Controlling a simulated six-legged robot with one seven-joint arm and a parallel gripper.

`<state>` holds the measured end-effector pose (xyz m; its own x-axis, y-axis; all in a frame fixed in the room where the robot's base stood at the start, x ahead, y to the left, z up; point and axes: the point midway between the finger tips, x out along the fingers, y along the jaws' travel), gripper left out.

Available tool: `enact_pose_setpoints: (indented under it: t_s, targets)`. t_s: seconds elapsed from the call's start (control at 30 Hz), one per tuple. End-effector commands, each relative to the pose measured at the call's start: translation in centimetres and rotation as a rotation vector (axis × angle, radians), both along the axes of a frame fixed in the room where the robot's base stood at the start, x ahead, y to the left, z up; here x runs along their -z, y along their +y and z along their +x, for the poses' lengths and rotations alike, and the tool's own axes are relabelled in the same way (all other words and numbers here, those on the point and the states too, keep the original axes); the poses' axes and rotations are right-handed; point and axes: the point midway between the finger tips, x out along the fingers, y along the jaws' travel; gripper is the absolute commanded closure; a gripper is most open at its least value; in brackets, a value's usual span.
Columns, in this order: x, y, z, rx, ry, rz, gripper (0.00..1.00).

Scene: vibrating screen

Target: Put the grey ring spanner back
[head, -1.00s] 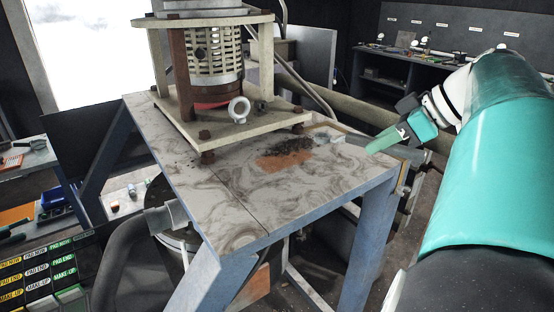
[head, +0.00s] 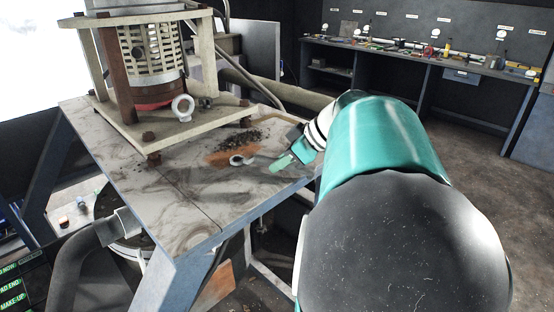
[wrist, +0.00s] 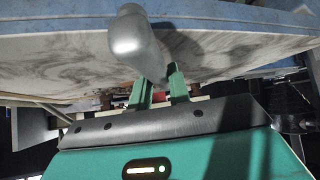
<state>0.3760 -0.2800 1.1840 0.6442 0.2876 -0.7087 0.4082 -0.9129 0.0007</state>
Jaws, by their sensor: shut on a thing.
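My gripper (head: 284,162) is shut on the grey ring spanner (head: 238,160), near the front right corner of the machine's table. The spanner's ring end points left in the head view, in front of the orange-brown patch on the tabletop. In the wrist view the grey spanner (wrist: 132,38) rises from between the two green fingers (wrist: 160,85) with its rounded end toward the camera. The part between the fingers is hidden. I cannot tell whether the spanner touches the tabletop.
The vibrating screen (head: 150,55) stands on a pale plate on the marbled table (head: 185,190), with a ring bolt (head: 183,107) at its front. Dark grit lies beside it. A long workbench (head: 425,60) with tools and label plates stands at the back right. Open floor lies before it.

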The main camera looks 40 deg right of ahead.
Motion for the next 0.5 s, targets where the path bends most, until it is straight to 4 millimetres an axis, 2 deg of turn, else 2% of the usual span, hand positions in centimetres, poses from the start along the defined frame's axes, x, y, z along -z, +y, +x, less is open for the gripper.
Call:
enact_pose_setpoints:
  t_s: [0.27, 0.3, 0.37, 0.5]
  targets:
    - [0.21, 0.02, 0.03, -0.001, 0.0, 0.001, 1.0]
    - [0.18, 0.01, 0.03, -0.001, 0.0, 0.001, 0.73]
    - [0.17, 0.01, 0.03, -0.001, 0.0, 0.001, 0.62]
    - [0.16, 0.01, 0.02, -0.001, 0.0, 0.001, 0.59]
